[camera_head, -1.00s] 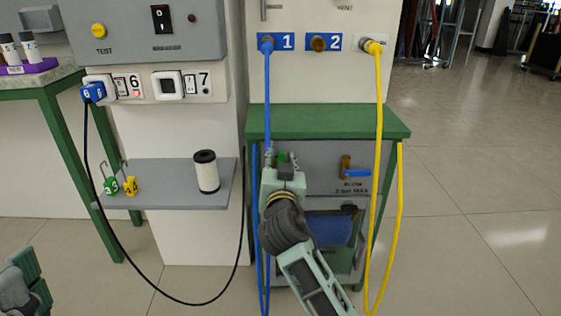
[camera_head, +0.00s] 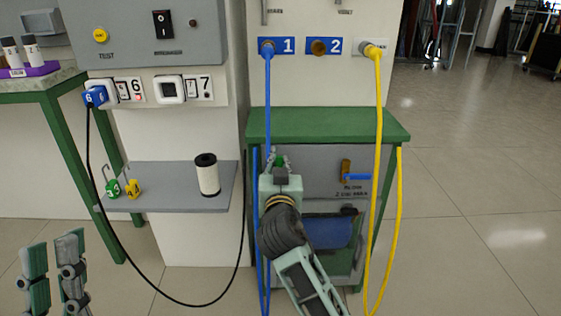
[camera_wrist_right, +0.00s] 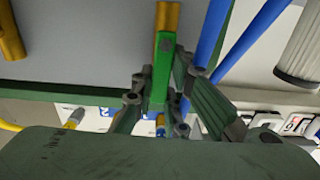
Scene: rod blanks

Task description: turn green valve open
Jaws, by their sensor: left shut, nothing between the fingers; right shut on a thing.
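The green valve has a green lever (camera_wrist_right: 162,85) and a brass stem (camera_wrist_right: 167,17) in the right wrist view. The lever lies in line with the stem there. In the head view only a small bit of the green lever (camera_head: 280,161) shows above my right gripper. My right gripper (camera_head: 279,158) is shut on the lever, with its fingers on both sides of it in the right wrist view (camera_wrist_right: 163,80). The arm hides most of the valve in the head view. My left gripper (camera_head: 54,268) is at the lower left, shut and empty, away from the valve.
A blue-handled valve (camera_head: 357,177) is to the right on the same grey panel (camera_head: 315,160), under a green tabletop (camera_head: 330,122). A blue hose (camera_head: 267,100) hangs close beside my right gripper. A yellow hose (camera_head: 378,130) hangs farther right. A grey shelf (camera_head: 165,190) is at left.

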